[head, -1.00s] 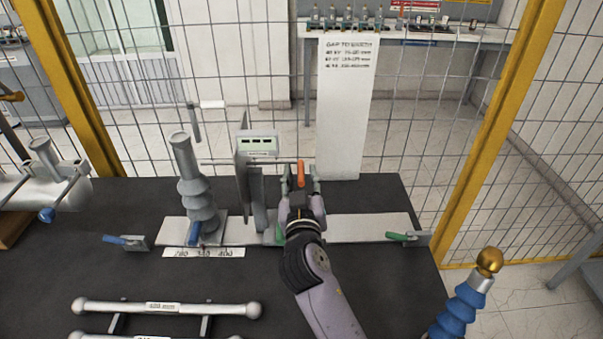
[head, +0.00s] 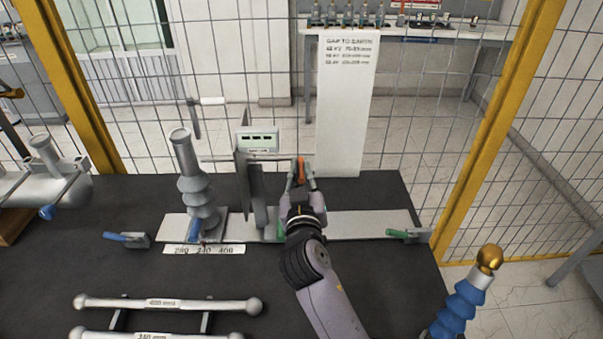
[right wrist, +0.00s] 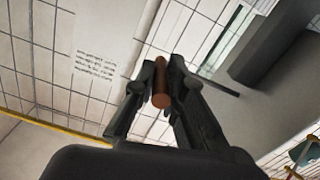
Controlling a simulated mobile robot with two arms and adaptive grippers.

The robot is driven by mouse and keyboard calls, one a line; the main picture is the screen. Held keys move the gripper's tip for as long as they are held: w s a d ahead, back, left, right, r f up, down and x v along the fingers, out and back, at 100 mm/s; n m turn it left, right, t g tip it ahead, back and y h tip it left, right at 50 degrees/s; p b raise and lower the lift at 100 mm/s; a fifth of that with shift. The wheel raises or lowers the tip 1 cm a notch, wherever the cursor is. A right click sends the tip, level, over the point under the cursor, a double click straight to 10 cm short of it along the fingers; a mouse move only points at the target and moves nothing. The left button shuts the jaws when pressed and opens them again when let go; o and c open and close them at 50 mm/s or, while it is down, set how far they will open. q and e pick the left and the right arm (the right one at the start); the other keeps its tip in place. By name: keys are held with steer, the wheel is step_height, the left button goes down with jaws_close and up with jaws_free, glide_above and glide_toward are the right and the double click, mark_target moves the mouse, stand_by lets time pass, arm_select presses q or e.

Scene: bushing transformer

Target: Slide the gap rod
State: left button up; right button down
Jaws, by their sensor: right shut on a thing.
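The gap rod shows as a thin grey rod (head: 222,159) running level through the upright bracket (head: 257,190). Its orange-brown handle (head: 301,168) is at the right end. My right gripper (head: 301,172) is shut on the handle, just right of the bracket. In the right wrist view the brown handle (right wrist: 161,88) sits between the two dark fingers. The grey ribbed bushing (head: 194,185) stands left of the bracket on a pale base rail (head: 370,226). My left gripper is not in view.
A scale strip (head: 204,249) lies before the bushing. A blue-handled clamp (head: 127,238) and a green-handled clamp (head: 407,235) flank the rail. Labelled rods (head: 166,304) rest in front. A blue insulator with a brass ball (head: 489,259) stands at front right. Wire mesh closes the back.

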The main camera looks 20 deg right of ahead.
steer(key=s+d+p, duration=0.2)
steer(key=d, duration=0.7)
steer(key=shift+s+f, duration=0.2)
steer(key=shift+s, duration=0.15)
